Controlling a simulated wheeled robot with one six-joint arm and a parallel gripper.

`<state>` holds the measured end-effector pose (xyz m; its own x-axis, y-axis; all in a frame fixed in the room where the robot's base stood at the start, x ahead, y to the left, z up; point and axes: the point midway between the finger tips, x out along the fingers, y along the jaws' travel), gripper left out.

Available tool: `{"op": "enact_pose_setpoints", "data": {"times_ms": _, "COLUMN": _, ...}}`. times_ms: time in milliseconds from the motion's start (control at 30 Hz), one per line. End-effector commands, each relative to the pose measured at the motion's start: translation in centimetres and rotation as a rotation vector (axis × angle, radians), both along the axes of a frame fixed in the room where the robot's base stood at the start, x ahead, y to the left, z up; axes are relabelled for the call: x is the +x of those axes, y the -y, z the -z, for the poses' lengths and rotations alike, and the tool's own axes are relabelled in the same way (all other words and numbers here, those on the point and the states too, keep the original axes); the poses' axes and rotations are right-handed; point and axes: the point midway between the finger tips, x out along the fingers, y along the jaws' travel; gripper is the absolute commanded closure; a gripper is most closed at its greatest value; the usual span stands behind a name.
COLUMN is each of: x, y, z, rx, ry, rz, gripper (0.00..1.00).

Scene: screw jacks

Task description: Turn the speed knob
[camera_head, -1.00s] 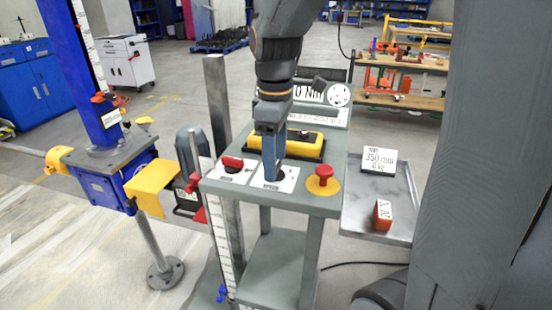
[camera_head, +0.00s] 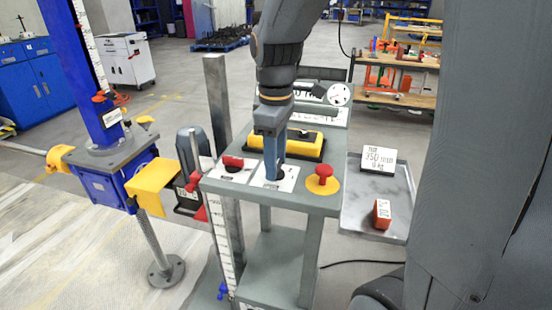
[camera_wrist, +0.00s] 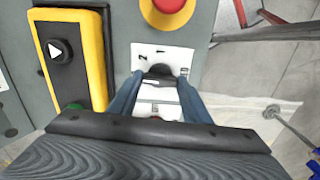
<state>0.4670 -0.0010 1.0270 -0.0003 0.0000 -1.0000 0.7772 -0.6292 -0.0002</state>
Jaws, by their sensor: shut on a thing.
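The speed knob (camera_wrist: 158,72) is a dark round knob on a white label plate (camera_wrist: 165,54). The plate also shows on top of the grey control stand in the head view (camera_head: 286,181). My gripper (camera_wrist: 158,80) has its two blue fingers on either side of the knob, shut on it. In the head view my gripper (camera_head: 272,174) points straight down at the plate and hides the knob. The lettering on the plate is too small to read fully.
A red mushroom button (camera_head: 321,175) on a yellow disc is close to the right of my gripper. A red switch (camera_head: 233,162) is to the left. A yellow-framed pendant (camera_head: 303,143) lies behind. A grey tray (camera_head: 352,214) holds a small card (camera_head: 379,160) and an orange block (camera_head: 382,213).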

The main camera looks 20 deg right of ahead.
Motion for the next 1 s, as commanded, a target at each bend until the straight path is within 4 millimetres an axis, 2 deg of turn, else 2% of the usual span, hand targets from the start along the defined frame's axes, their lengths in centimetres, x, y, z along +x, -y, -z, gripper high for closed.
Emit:
{"op": "enact_pose_setpoints", "data": {"times_ms": 267, "x": -0.09, "y": -0.01, "z": -0.26, "rx": 0.0, "ry": -0.001, "rz": 0.182, "gripper": 0.79}}
{"op": "enact_pose_setpoints", "data": {"times_ms": 1000, "x": -0.05, "y": -0.02, "z": -0.27, "rx": 0.0, "ry": 0.0, "rz": 0.883, "gripper": 0.79}}
